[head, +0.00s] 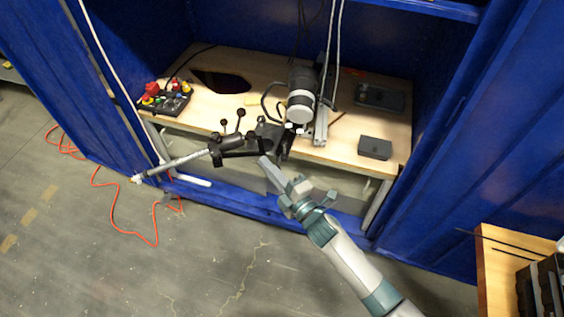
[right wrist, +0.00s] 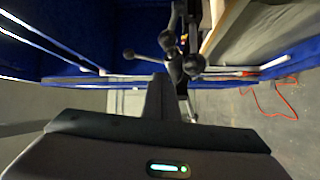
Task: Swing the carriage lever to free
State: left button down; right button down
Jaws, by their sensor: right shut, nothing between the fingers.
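A black carriage mechanism (head: 262,140) with ball-ended levers sits at the front edge of the wooden bench. Two knobbed levers (head: 232,121) stand up on its left side; I cannot tell for sure which is the carriage lever. A dark cylindrical thruster (head: 301,93) with a pale band stands behind it. My right gripper (head: 268,170) is shut and empty, just in front of and below the mechanism. In the right wrist view the shut fingers (right wrist: 157,97) point toward black ball knobs (right wrist: 192,64); contact cannot be told. My left gripper is not in view.
A long pale rod (head: 170,164) sticks out left from the mechanism. A control box (head: 168,101) with red and yellow buttons and a small dark box (head: 375,148) lie on the bench. Blue walls close both sides. Orange cable (head: 125,225) lies on the open floor.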

aim_at(284, 160)
jog(key=d, duration=0.2)
jog(key=w+d+f+p, duration=0.1)
jog(key=shift+d, duration=0.4)
jog(key=shift+d, duration=0.1)
jog(key=shift+w+d+b, duration=0.25)
jog(key=shift+d+b, duration=0.05)
jog(key=shift+d, duration=0.65)
